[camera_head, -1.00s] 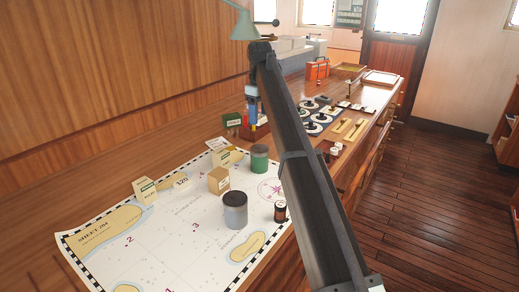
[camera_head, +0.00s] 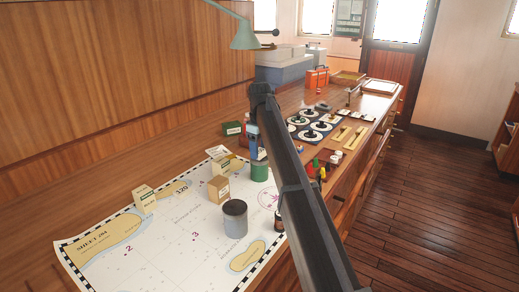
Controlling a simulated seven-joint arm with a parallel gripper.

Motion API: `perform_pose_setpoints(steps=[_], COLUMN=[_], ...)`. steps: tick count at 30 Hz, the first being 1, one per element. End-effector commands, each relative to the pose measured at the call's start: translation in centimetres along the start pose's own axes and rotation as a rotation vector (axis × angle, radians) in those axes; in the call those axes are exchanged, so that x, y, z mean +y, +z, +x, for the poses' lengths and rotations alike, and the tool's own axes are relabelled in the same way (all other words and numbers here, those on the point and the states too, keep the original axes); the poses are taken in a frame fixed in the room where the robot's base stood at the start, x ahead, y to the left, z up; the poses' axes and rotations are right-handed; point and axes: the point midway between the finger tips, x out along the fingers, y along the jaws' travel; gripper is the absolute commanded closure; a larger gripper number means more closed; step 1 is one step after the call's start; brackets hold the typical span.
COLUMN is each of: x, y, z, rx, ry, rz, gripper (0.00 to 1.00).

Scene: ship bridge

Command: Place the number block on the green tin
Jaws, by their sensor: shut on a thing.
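The green tin (camera_head: 259,171) stands upright on the chart in the head view. My gripper (camera_head: 254,157) reaches down just above and behind its top, partly covered by my arm. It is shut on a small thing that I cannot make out. A pale piece marked 120 (camera_head: 181,188) shows on the chart at the left; I cannot tell whether it is a solid block.
A grey tin (camera_head: 235,220), a cardboard box (camera_head: 219,190), a green-topped box (camera_head: 144,198) and a dark jar (camera_head: 278,220) stand on the chart (camera_head: 150,255). A green box (camera_head: 232,128) is behind. Coloured pegs (camera_head: 320,170) are right of my arm.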

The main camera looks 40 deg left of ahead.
Motion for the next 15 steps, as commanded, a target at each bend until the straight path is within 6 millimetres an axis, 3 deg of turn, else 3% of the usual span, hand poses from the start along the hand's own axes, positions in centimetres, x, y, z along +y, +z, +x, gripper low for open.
perform_pose_setpoints(steps=[11, 12, 15], x=[0.01, 0.02, 0.02], y=[-0.01, -0.02, -0.02], z=[0.37, 0.39, 0.37], rx=[0.0, 0.0, 0.0], ry=[0.0, 0.0, 0.0], rz=[0.0, 0.0, 0.0], gripper=[0.7, 0.4, 0.3])
